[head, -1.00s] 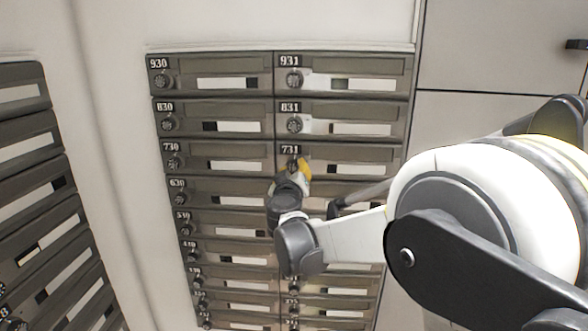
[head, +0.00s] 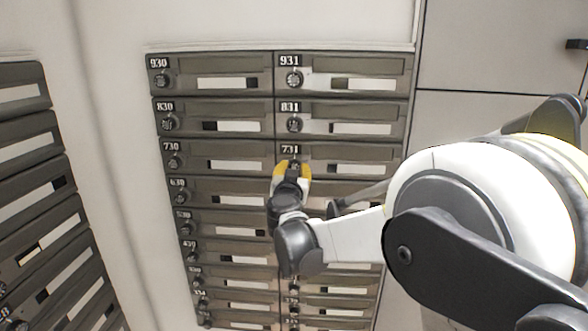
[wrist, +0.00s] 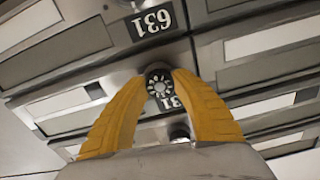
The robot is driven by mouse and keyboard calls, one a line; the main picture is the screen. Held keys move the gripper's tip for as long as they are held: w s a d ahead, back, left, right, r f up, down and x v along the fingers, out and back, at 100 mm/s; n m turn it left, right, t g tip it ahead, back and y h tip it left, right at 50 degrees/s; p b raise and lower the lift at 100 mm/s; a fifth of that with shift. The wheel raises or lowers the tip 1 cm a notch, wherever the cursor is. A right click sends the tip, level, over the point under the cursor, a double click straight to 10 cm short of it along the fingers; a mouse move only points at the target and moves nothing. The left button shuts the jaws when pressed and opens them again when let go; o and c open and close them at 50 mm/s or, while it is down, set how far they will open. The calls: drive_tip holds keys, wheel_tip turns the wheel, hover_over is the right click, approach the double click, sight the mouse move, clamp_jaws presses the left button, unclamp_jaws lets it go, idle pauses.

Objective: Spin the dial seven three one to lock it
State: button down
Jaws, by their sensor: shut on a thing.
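Mailbox 731 (head: 347,156) is in the right column of the grey bank in the head view, third row down. Its small round dial (wrist: 159,84) shows in the wrist view between my yellow fingertips, black with a pale flower-like face. My gripper (head: 292,166) reaches the 731 dial from below in the head view, and its fingers mostly hide the dial there. In the wrist view my gripper (wrist: 158,76) has one finger on each side of the dial, shut on it. The 731 label is partly covered by the right finger.
Mailbox 831 (head: 345,119) is just above and mailbox 730 (head: 215,157) is to the left, each with its own dial. The 631 label (wrist: 152,21) is close to the fingers in the wrist view. Another mailbox bank (head: 35,190) stands at far left.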

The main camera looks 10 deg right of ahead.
idle(0.4)
drive_tip(key=c, duration=1)
unclamp_jaws()
drive_tip(key=v, duration=1.2)
